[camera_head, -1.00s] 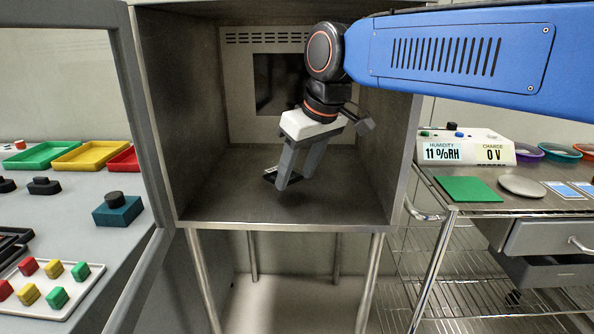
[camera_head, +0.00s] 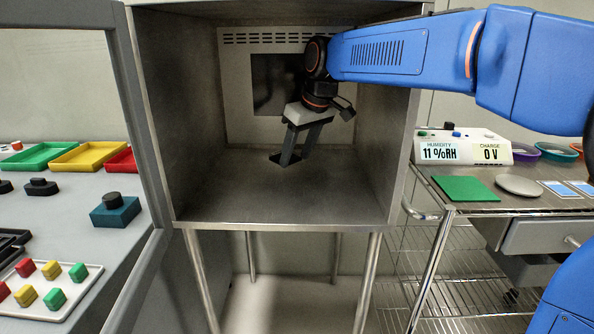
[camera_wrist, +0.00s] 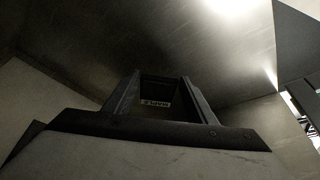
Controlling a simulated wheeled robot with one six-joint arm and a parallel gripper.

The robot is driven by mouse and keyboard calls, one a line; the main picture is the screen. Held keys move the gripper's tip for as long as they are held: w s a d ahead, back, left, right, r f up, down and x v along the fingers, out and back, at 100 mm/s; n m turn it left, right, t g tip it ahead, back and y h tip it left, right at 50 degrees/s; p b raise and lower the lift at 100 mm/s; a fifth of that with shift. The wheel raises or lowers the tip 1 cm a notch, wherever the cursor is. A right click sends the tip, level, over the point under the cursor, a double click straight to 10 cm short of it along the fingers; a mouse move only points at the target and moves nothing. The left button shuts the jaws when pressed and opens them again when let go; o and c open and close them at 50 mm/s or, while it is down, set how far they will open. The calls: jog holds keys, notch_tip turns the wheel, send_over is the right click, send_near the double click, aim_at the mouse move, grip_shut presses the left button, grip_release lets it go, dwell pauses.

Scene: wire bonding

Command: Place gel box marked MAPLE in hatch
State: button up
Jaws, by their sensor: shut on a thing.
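My gripper (camera_head: 286,158) is inside the steel hatch (camera_head: 200,190), a box-shaped chamber on legs, low over its floor towards the back. The jaws are shut on a small dark gel box (camera_head: 278,158). In the wrist view the dark gel box (camera_wrist: 160,90) sits between the two fingers (camera_wrist: 158,98). A white label (camera_wrist: 155,104) on it seems to read MAPLE, though it is small and dim. I cannot tell whether the box touches the hatch floor. Most of the box is hidden by the fingers.
A grey back panel (camera_head: 240,100) has a dark window. A left bench (camera_head: 60,220) holds trays and coloured blocks. A right steel cart (camera_head: 450,200) carries a humidity meter (camera_head: 463,148) and green pad (camera_head: 466,189).

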aim_at(293, 181)
jog(key=shift+f, duration=2.3)
jog(key=shift+w+f, duration=0.25)
jog(key=shift+f, duration=0.1)
jog(key=o, duration=1.2)
jog(key=shift+c, duration=0.2)
jog(key=v, duration=0.7)
jog(key=shift+r, duration=0.4)
jog(key=shift+s, duration=0.1)
